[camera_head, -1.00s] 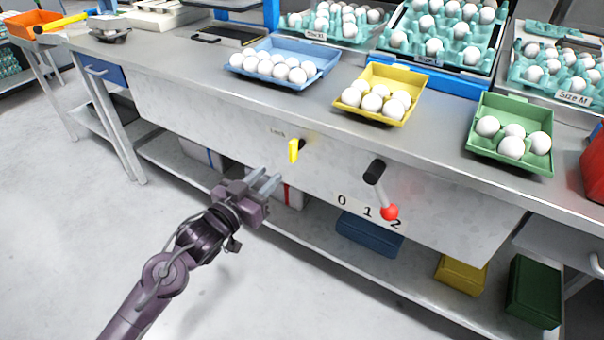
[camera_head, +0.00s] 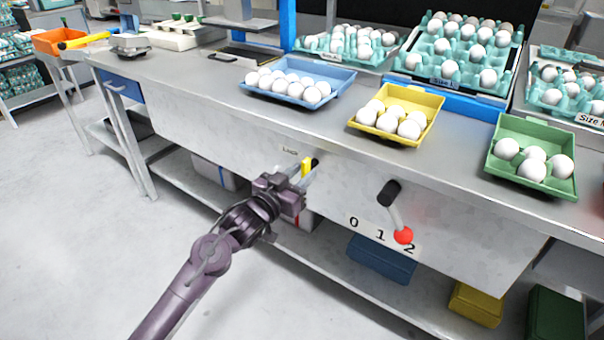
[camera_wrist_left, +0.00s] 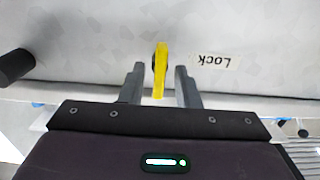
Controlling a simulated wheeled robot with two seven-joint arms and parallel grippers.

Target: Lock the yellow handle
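The yellow handle (camera_head: 307,166) is on the grey front panel of the counter, on a dark pivot, beside the small "Lock" label (camera_head: 290,150). My left gripper (camera_head: 304,178) is in front of it, and its fingers partly hide it in the head view. In the left wrist view the left gripper (camera_wrist_left: 160,84) is open. The yellow handle (camera_wrist_left: 160,66) lies between the two fingers, with a gap on each side. The "Lock" label (camera_wrist_left: 214,61) appears upside down to the right of it. My right gripper is not in view.
Blue (camera_head: 335,77), yellow (camera_head: 437,98) and green (camera_head: 574,188) trays with eggs stand on the counter (camera_head: 220,102). A lower shelf (camera_head: 330,262) holds boxes.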

